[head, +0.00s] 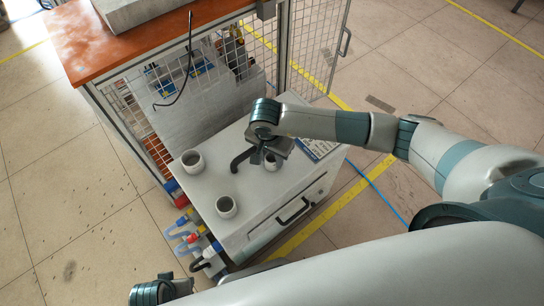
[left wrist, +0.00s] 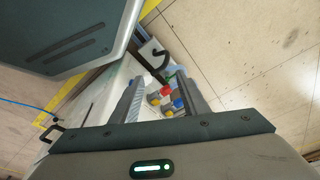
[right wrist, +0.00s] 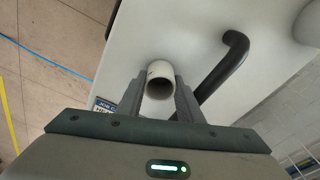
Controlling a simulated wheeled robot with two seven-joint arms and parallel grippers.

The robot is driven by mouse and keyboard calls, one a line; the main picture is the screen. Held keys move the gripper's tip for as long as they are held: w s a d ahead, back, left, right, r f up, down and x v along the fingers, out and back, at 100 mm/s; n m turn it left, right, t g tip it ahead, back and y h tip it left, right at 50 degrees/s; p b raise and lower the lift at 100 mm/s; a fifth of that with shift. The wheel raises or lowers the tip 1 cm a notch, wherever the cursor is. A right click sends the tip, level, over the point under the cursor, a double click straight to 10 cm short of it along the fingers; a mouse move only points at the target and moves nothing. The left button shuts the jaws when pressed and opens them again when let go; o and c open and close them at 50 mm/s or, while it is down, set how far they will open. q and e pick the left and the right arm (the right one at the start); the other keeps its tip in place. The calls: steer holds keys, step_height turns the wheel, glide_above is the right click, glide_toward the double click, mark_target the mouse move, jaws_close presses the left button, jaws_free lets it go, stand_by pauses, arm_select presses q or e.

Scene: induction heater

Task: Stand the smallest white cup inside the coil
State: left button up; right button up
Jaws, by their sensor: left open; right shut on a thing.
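Three white cups show in the head view. One cup (head: 193,161) stands at the left of the white cabinet top (head: 250,205), and another cup (head: 226,207) stands nearer its front. The third, which looks the smallest, is the held cup (head: 272,163), also in the right wrist view (right wrist: 159,80). My right gripper (head: 270,152) is shut on it; I cannot tell whether it touches the top. A black bent tube (head: 240,161) rises beside this cup; I cannot make out a coil. My left gripper (left wrist: 158,76) is open and empty.
A wire-mesh cage (head: 210,60) with an orange top (head: 75,45) stands behind the cabinet. Coloured connectors and hoses (head: 190,235) hang at the cabinet's left side. A black handle (head: 293,211) is on its front.

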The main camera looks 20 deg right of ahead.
arm_select(q)
steer(key=shift+w+r, duration=0.1)
steer(key=shift+w, duration=0.05)
arm_select(e)
steer(key=shift+f, duration=0.15)
steer(key=o, duration=1.1)
arm_select(q)
steer(key=shift+r, duration=0.5)
steer(key=shift+f, duration=0.1)
steer(key=shift+f, duration=0.1)
arm_select(e)
steer(key=shift+r, duration=0.25)
